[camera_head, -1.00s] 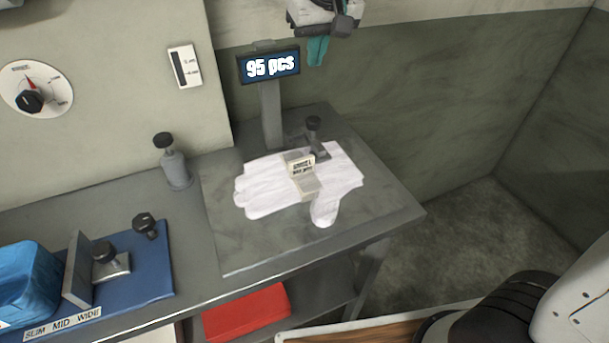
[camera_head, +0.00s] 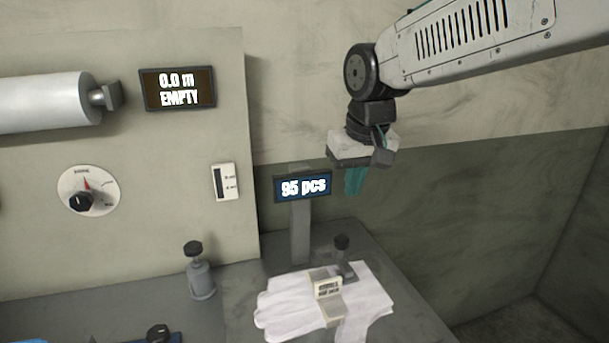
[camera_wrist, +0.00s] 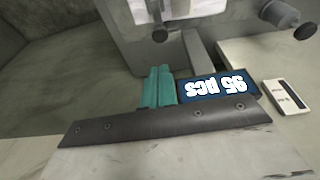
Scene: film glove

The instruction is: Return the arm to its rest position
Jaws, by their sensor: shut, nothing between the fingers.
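My gripper (camera_head: 354,180) hangs from my arm at the upper right in the head view, its teal fingers pointing down and close together. It is shut and empty, up in the air to the right of the display reading "95 pcs" (camera_head: 303,187). In the wrist view the teal fingers (camera_wrist: 158,87) lie side by side, with the same display, upside down, just right of them. White gloves (camera_head: 285,305) lie flat on the grey table with a small beige labelled block (camera_head: 327,287) on them, well below my gripper.
A white roll (camera_head: 45,102), a dial (camera_head: 88,191) and a screen reading "0.0 m EMPTY" (camera_head: 178,88) are on the wall panel. The air right of my gripper is free.

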